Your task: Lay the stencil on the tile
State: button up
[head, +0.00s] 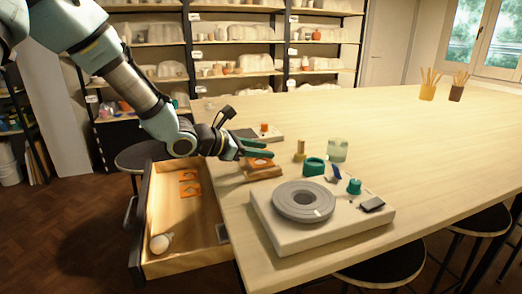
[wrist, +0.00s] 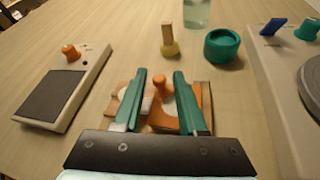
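An orange stencil with an upright knob (wrist: 158,84) shows between my gripper's fingers in the wrist view. It appears to lie over a pale tile (wrist: 170,106) on a wooden block (wrist: 207,100); the fingers and palm hide much of the tile. In the head view the block (head: 264,174) sits near the table's left edge, with the orange stencil (head: 261,161) on top. My gripper (wrist: 160,75) has its green fingers apart, one on each side of the knob, with a gap at both sides. In the head view my gripper (head: 257,149) is just above the block.
A wheel unit (head: 330,232) stands at the right front. A green ring (head: 314,167), a wooden-handled tool (head: 300,152) and a glass jar (head: 337,150) stand behind. A grey-topped box (wrist: 50,95) is at left. An open drawer (head: 205,262) holds orange pieces (head: 190,188). The table's far right is mostly clear.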

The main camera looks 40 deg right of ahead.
jog(key=shift+o, duration=0.4)
jog(key=shift+r, duration=0.1)
jog(key=shift+r+p, duration=0.2)
jog(key=shift+p, duration=0.15)
jog(key=b+v, duration=0.1)
jog(key=v, duration=1.1)
jog(key=shift+f, duration=0.2)
jog(key=shift+w, duration=0.1)
